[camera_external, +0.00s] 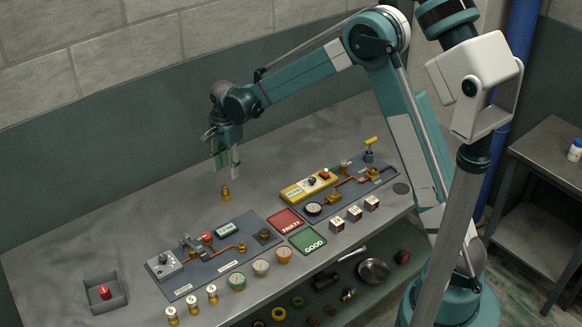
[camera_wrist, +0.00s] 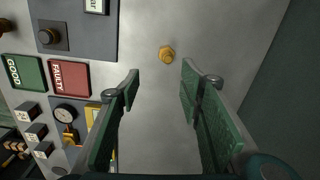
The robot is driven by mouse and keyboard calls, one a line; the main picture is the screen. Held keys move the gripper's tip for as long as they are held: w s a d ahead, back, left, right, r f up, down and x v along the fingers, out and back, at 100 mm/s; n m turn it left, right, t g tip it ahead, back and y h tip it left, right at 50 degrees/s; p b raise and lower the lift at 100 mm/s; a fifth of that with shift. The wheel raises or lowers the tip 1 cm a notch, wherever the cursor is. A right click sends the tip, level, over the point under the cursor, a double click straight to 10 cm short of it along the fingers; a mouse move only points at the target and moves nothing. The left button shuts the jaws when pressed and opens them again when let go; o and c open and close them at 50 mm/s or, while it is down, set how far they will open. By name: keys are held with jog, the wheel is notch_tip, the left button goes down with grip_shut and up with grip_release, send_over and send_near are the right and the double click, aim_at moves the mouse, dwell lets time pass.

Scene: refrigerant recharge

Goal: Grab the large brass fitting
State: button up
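A brass fitting (camera_external: 225,193) stands alone on the grey bench top. In the wrist view this fitting (camera_wrist: 167,54) shows from above as a small golden hexagonal shape, just beyond the fingertips and roughly between them. My gripper (camera_external: 227,160) hangs above the bench, pointing down, over the fitting and apart from it. In the wrist view my gripper (camera_wrist: 161,78) has its two green fingers wide apart with only bare bench between them. Several smaller brass pieces with white tops (camera_external: 193,304) stand in a row at the bench's front edge.
A dark panel with valves and copper pipe (camera_external: 215,265) lies in front of the fitting. Red FAULTY (camera_external: 285,221) and green GOOD (camera_external: 307,241) pads lie right of it. A yellow device (camera_external: 309,186) sits on another panel further right. Bench around the fitting is clear.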

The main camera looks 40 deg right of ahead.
aim_at(224, 188)
jog(key=shift+w+a+f+m, duration=0.15)
jog(key=shift+w+a+f, duration=0.1)
jog(key=shift+f, duration=0.3)
jog(key=shift+w+a+f+m, duration=0.15)
jog(key=shift+w+f+m, duration=0.05)
jog(key=shift+f, duration=0.35)
jog(key=shift+w+a+f+m, duration=0.15)
jog(key=shift+w+a+f, duration=0.1)
jog(key=shift+f, duration=0.3)
jog(key=shift+f, duration=0.1)
jog(key=shift+f, duration=1.2)
jog(key=shift+f, duration=0.1)
jog(key=shift+w+f, duration=0.1)
jog(key=shift+f, duration=2.4)
jog(key=shift+c, duration=0.2)
jog(key=c, duration=1)
